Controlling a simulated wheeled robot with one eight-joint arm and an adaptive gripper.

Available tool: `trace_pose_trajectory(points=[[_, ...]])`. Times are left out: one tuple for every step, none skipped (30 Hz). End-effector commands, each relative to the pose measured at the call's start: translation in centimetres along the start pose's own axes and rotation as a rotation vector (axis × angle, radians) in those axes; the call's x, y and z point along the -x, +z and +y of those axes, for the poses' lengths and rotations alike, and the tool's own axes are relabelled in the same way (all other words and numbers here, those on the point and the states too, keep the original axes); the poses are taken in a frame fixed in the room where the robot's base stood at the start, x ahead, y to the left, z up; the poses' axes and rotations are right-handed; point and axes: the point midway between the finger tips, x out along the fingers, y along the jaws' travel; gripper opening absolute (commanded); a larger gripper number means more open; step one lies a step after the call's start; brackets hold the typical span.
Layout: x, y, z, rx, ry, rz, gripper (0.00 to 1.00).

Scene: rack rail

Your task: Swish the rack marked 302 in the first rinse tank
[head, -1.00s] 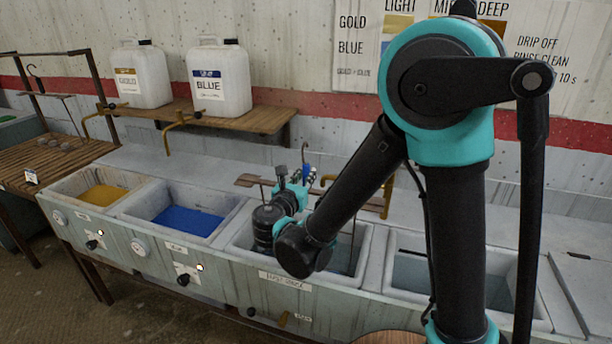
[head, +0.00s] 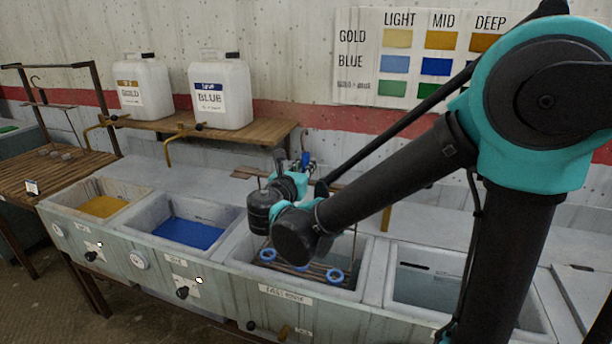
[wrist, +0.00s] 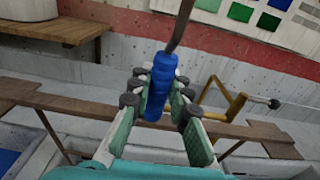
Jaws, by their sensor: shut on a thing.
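My gripper (head: 303,168) is above the first rinse tank (head: 233,262). In the wrist view my gripper (wrist: 160,100) is shut on the blue grip (wrist: 160,85) of a hanging rack, with a dark rod rising from it. The rack's brown crossbar (wrist: 75,103) lies below the fingers, with thin rods running down from it. In the head view the rack's lower frame, with blue rings (head: 335,275), shows within the tank's opening. Whether it touches liquid I cannot tell. My arm hides part of the rack, and no number 302 is readable.
The blue tank (head: 188,232) and gold tank (head: 103,206) stand to the left. Another tank (head: 440,285) is to the right. A brass tap (wrist: 235,105) is close beside the gripper. Two jugs stand on the back shelf (head: 265,130).

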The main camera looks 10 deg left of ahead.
Motion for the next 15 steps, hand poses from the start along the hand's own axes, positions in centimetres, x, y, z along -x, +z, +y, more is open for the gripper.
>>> trace_pose_trajectory(points=[[0.1, 0.7, 0.0, 0.000, 0.000, -0.001, 0.00], [0.2, 1.0, -0.1, 0.000, 0.000, -0.001, 0.00], [0.2, 1.5, 0.0, 0.000, 0.000, -0.001, 0.00], [0.2, 1.9, 0.0, 0.000, 0.000, -0.001, 0.00], [0.3, 2.2, 0.0, 0.000, 0.000, -0.001, 0.00], [0.3, 2.7, 0.0, 0.000, 0.001, -0.001, 0.00], [0.4, 3.0, 0.0, 0.000, 0.001, -0.001, 0.00], [0.5, 3.4, 0.0, 0.000, 0.001, -0.001, 0.00], [0.5, 3.8, -0.1, 0.000, 0.001, -0.001, 0.00], [0.6, 4.2, -0.1, 0.000, 0.001, -0.001, 0.00], [0.6, 4.5, 0.0, 0.000, 0.001, -0.001, 0.00], [0.7, 5.0, 0.0, 0.000, 0.001, -0.001, 0.00], [0.7, 5.3, 0.0, 0.000, 0.001, -0.001, 0.00], [0.8, 5.7, 0.0, 0.000, 0.001, -0.001, 0.00], [0.8, 6.2, 0.0, 0.000, 0.001, -0.001, 0.00]])
